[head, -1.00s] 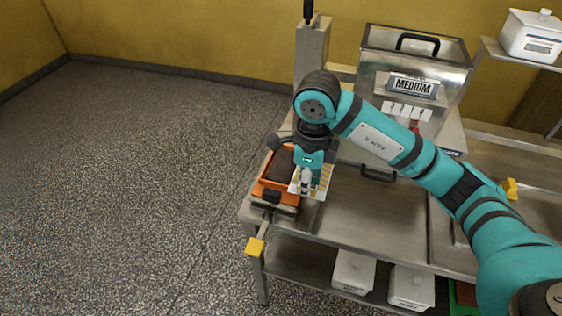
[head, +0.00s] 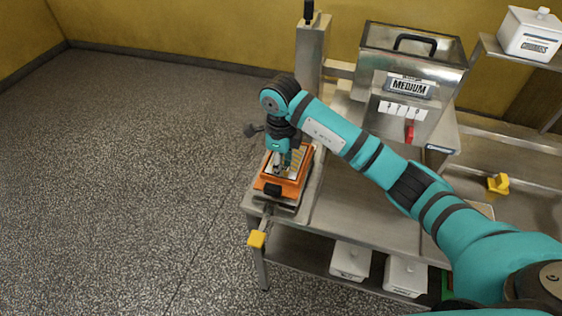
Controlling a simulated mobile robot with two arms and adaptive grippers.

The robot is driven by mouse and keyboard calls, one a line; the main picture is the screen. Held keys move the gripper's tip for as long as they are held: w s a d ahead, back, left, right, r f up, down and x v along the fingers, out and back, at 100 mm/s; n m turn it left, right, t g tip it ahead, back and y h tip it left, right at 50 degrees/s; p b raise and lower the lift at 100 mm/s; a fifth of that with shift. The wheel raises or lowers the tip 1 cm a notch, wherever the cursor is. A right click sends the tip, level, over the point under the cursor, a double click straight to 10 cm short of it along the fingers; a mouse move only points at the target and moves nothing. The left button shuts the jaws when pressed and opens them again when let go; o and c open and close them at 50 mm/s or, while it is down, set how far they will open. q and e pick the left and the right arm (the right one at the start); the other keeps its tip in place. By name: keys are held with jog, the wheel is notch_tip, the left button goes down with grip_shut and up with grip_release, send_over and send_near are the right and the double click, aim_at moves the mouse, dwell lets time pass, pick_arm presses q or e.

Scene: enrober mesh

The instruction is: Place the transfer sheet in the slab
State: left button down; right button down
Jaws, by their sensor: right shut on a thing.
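The transfer sheet (head: 298,161), pale with a yellow pattern, is in my right gripper (head: 281,168). The right gripper is shut on it and points down over the orange-framed slab (head: 291,187). The sheet overlaps the inside of the orange frame in the head view and covers most of the dark brown filling. I cannot tell whether the sheet touches the slab or hangs just above it. The gripper and wrist hide the sheet's left part. My left gripper is not in view.
The slab sits near the left end of a steel table (head: 350,205). A steel hopper marked MEDIUM (head: 408,86) stands behind to the right. A yellow-ended handle (head: 257,239) sticks out in front. White lidded bins (head: 350,261) are on the shelf below.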

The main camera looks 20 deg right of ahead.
jog(key=shift+f, duration=0.2)
jog(key=c, duration=1.2)
grip_release()
jog(key=shift+r, duration=0.1)
jog(key=shift+c, duration=0.2)
jog(key=shift+r, duration=0.5)
jog(key=shift+r+b, duration=1.35)
jog(key=shift+r, duration=4.3)
